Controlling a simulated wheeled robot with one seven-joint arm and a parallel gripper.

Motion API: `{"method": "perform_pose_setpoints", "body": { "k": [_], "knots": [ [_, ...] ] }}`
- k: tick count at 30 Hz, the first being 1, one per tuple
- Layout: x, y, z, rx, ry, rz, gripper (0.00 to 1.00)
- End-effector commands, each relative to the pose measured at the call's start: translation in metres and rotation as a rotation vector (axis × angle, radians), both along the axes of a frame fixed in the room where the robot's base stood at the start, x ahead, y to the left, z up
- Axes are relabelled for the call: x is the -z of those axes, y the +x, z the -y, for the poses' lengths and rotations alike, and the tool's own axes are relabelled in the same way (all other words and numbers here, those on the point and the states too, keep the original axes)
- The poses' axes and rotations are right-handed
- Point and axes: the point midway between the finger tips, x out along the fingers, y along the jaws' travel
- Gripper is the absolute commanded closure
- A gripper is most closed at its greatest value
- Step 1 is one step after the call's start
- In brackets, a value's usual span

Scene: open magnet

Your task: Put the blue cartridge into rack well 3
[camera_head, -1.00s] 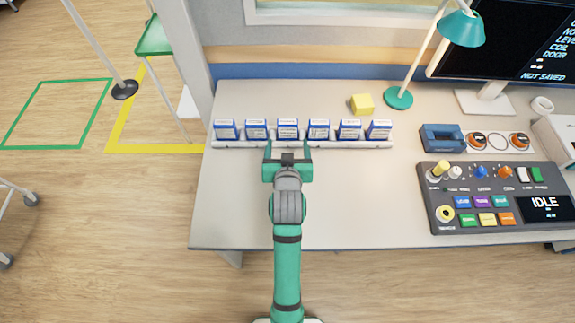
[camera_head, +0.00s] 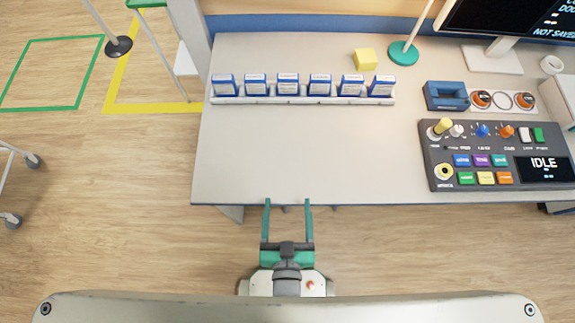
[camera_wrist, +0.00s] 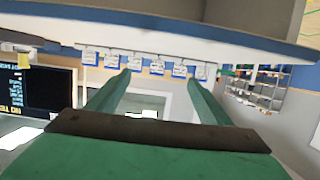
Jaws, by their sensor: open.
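A long white rack (camera_head: 300,100) lies along the desk, left of centre. Several blue cartridges with white labels stand upright in it in a row, one of them third from the left (camera_head: 288,85). The third place from the left is occupied. The row also shows upside down in the wrist view, with one cartridge there (camera_wrist: 157,66). No loose blue cartridge is seen outside the rack. My gripper (camera_head: 287,204) is open and empty at the desk's front edge, well short of the rack. Its two green fingers also show in the wrist view (camera_wrist: 157,82).
The desk (camera_head: 320,150) is clear between the rack and its front edge. A yellow cube (camera_head: 365,59) and a teal lamp base (camera_head: 403,54) stand behind the rack. A blue open holder (camera_head: 446,96), orange-topped round parts (camera_head: 481,99) and a control panel (camera_head: 495,155) are at the right.

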Motion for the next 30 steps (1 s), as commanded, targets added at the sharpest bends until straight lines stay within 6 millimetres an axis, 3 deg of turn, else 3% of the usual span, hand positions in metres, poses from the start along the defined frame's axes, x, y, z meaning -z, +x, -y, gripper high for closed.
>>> {"method": "perform_pose_setpoints", "body": {
  "k": [1,3,9,30],
  "knots": [
    [-0.004,-0.017,0.000,0.000,-0.001,-0.001,0.27],
    [-0.012,-0.033,0.000,-0.001,-0.002,0.011,0.27],
    [-0.028,-0.059,0.000,-0.003,-0.003,0.032,0.27],
    [-0.031,-0.062,0.000,-0.003,-0.004,0.038,0.27]
  ]
}}
